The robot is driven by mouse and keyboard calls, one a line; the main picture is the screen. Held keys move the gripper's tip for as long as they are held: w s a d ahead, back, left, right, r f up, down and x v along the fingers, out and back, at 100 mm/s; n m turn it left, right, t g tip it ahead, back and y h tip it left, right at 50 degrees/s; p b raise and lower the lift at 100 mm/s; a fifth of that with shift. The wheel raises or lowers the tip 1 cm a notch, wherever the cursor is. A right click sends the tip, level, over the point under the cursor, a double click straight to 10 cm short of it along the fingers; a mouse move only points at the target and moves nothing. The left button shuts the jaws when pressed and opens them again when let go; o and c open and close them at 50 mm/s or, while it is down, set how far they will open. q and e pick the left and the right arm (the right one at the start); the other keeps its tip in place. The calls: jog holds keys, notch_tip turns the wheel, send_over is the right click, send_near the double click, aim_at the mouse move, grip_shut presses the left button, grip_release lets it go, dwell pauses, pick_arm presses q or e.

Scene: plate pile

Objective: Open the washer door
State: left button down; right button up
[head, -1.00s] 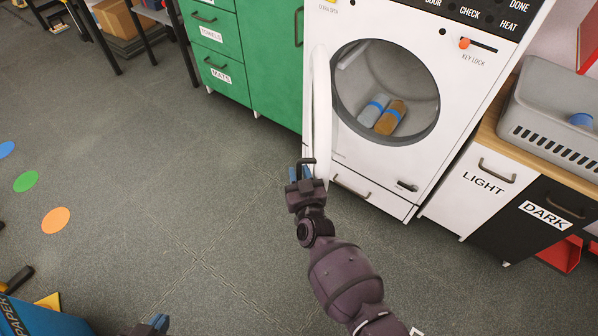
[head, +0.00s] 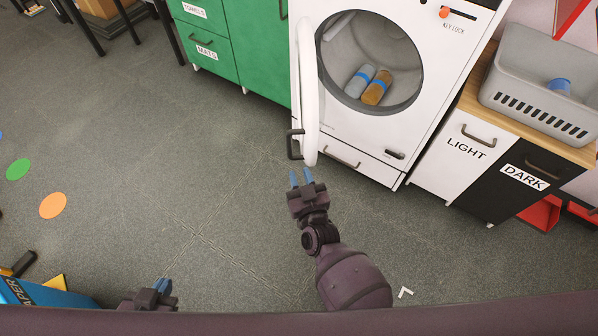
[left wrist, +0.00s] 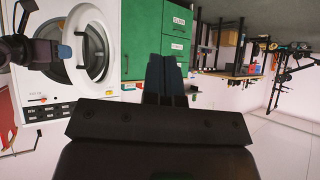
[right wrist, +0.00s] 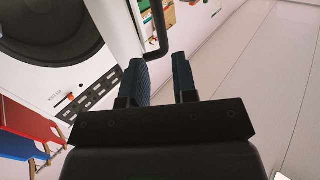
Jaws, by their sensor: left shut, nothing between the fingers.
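The white washer (head: 405,120) stands at the back with its round drum opening exposed. Its white door (head: 307,90) is swung wide open and appears nearly edge-on to the left of the opening. The door's black handle (head: 291,146) sticks out on the door's left side. My right gripper (head: 301,178) is open and empty, just below and apart from the handle in the head view. In the right wrist view the handle (right wrist: 155,40) shows beyond the parted fingers. My left gripper (head: 163,285) is shut and empty at the bottom left; its closed fingers (left wrist: 164,75) show in the left wrist view.
A grey and a brown item (head: 376,90) with blue bands lie in the drum. Green cabinets (head: 248,45) stand left of the washer. LIGHT and DARK bins (head: 462,165) with a grey basket (head: 530,75) stand right. A blue box (head: 45,292) is at lower left. The middle floor is clear.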

pick_arm(q)
jog(key=shift+w, duration=0.1)
pick_arm(e)
jog(key=shift+c, duration=0.4)
